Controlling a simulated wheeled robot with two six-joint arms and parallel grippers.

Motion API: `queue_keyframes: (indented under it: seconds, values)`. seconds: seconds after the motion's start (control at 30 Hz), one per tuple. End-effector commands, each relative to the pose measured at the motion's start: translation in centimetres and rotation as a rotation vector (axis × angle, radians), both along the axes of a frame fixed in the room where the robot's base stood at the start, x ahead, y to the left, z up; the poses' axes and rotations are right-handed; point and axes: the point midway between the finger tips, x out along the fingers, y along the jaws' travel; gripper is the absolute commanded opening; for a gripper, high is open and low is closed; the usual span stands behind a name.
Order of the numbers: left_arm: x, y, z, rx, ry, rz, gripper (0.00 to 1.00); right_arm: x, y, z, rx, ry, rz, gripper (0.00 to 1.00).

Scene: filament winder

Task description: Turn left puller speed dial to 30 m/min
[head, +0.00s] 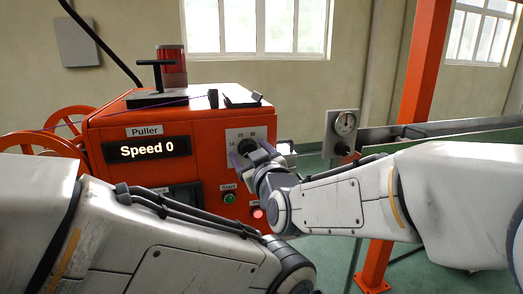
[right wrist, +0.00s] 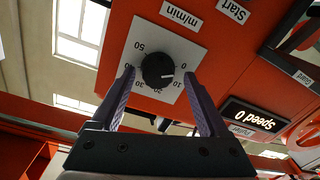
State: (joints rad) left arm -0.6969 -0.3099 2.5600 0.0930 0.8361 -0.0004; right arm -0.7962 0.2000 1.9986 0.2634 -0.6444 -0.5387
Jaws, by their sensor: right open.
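The puller speed dial is a round black knob (right wrist: 157,70) on a white scale plate (right wrist: 180,42) marked from 0 to 50 m/min. Its white pointer mark faces the 0 and 10 end of the scale. The puller display (head: 148,149) reads "Speed 0". My right gripper (head: 245,156) is at the dial plate (head: 233,134). In the right wrist view its open fingers (right wrist: 159,76) stand on either side of the knob; I cannot tell whether they touch it. My left arm crosses the lower left of the head view, and its gripper is not in view.
Below the dial on the red puller housing (head: 100,130) are a green start button (head: 229,198) and a red button (head: 258,213). A second dial on a grey plate (head: 342,124) stands to the right. An orange post (head: 420,70) rises behind my right arm.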

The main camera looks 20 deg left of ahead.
Motion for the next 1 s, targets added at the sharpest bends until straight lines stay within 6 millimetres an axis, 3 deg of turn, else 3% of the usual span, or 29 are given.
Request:
queue_keyframes:
  seconds: [0.1, 0.13, 0.3, 0.33, 0.67, 1.0]
  values:
    - [0.0, 0.0, 0.0, 0.000, 0.000, 0.000, 0.00, 0.1, -0.3, 0.0, 0.000, 0.000, -0.003, 0.78]
    - [0.0, 0.0, 0.0, 0.000, 0.000, 0.000, 0.00, 0.1, -0.3, 0.0, 0.000, 0.000, -0.004, 0.70]
    - [0.0, 0.0, 0.0, 0.000, 0.000, 0.000, 0.00, 0.1, -0.3, 0.0, 0.000, 0.000, -0.004, 0.05]
    - [0.0, 0.0, 0.0, 0.000, 0.000, 0.000, 0.00, 0.1, -0.3, 0.0, 0.000, 0.000, -0.004, 0.00]
    - [0.0, 0.0, -0.7, 0.000, 0.000, 0.000, 0.00, 0.1, -0.2, -0.1, 0.037, 0.022, -0.003, 0.00]
    - [0.0, 0.0, -3.5, 0.000, 0.000, 0.000, 0.00, 0.1, -0.1, -0.4, 0.229, 0.149, -0.001, 0.00]
